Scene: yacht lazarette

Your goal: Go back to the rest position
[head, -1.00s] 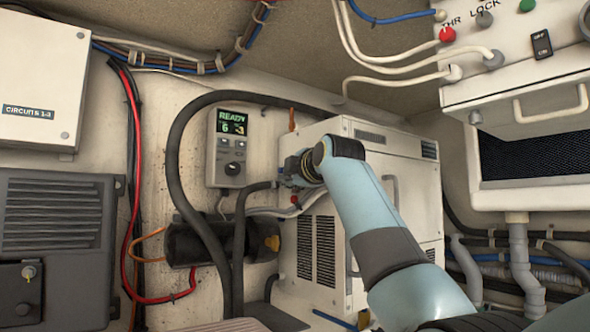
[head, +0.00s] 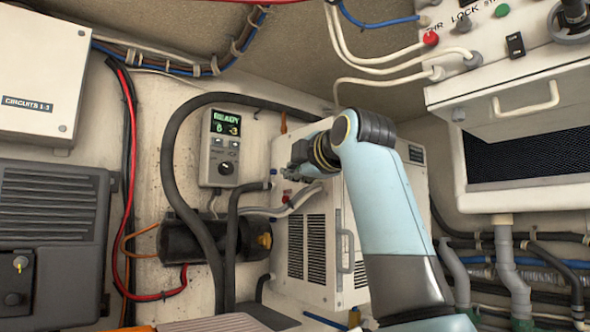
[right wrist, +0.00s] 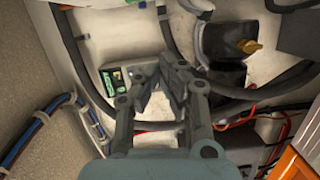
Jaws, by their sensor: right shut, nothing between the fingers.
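My right arm, pale blue with dark joints, reaches up in front of the white vented box (head: 355,270) in the head view. Its gripper (head: 297,168) is in front of the box's upper left part, partly hidden by its own wrist. In the right wrist view the two dark fingers (right wrist: 168,72) are shut with nothing between them. The small control unit with a lit READY display (head: 220,150) is on the wall left of the gripper; its display (right wrist: 113,80) also shows beside the fingers in the right wrist view. My left gripper is not in view.
A black cylinder (head: 195,250) and a thick dark hose (head: 170,165) are left of the box. A white panel with a handle (head: 525,103) and buttons overhangs at the right, above grey pipes (head: 505,260). A grey louvred unit (head: 50,215) is at the left.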

